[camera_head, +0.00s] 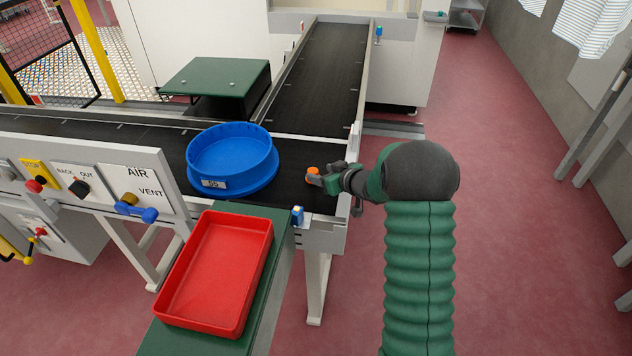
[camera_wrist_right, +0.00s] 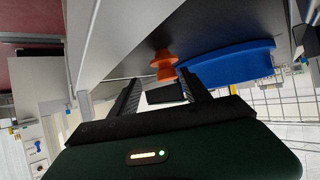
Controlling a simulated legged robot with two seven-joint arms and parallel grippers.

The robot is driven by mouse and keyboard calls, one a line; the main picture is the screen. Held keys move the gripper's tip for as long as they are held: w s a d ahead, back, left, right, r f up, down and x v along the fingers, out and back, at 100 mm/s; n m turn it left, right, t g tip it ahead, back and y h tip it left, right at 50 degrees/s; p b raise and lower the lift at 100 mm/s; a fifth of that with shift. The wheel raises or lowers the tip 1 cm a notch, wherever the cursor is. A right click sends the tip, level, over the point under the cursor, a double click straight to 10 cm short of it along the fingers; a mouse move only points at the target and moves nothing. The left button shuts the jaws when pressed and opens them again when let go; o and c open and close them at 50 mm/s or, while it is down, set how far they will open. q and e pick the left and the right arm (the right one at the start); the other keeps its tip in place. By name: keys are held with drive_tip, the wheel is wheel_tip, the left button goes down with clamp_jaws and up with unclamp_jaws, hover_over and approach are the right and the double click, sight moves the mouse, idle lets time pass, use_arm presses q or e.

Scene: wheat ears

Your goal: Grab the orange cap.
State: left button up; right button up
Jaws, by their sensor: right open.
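The orange cap (camera_head: 313,171) sits on the black conveyor belt, to the right of the round blue tub (camera_head: 232,157). My right gripper (camera_head: 318,179) reaches in from the right and is at the cap. In the right wrist view, the orange cap (camera_wrist_right: 164,64) lies just beyond the fingertips of my open gripper (camera_wrist_right: 160,82), roughly in line with the gap between them. I cannot tell whether a finger touches the cap. My left gripper is not in view.
A red tray (camera_head: 216,272) stands on a green surface in front of the belt. The belt's metal side rail (camera_head: 349,200) runs close to my right gripper. A control panel (camera_head: 115,190) with valves is at the left. Open floor (camera_head: 500,200) lies to the right.

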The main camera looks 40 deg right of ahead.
sight(312, 171)
drive_tip(key=w, duration=0.1)
drive_tip(key=w+a+f+b, duration=0.1)
drive_tip(key=w, duration=0.1)
drive_tip(key=shift+w+a+f, duration=0.15)
drive_tip(key=shift+w+f, duration=0.1)
drive_tip(key=shift+w, duration=0.1)
drive_tip(key=shift+w+a, duration=0.1)
drive_tip(key=shift+w, duration=0.1)
drive_tip(key=shift+s+d, duration=0.15)
drive_tip(key=shift+d, duration=0.15)
drive_tip(key=shift+c, duration=0.2)
drive_tip(key=shift+d+f, duration=0.2)
drive_tip(key=shift+d, duration=0.15)
drive_tip(key=c, duration=0.5)
drive_tip(key=shift+c, duration=1.1)
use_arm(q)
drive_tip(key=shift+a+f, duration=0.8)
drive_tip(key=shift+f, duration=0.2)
use_arm(e)
drive_tip(key=shift+a+r, duration=0.15)
drive_tip(key=shift+a, duration=0.2)
clamp_jaws()
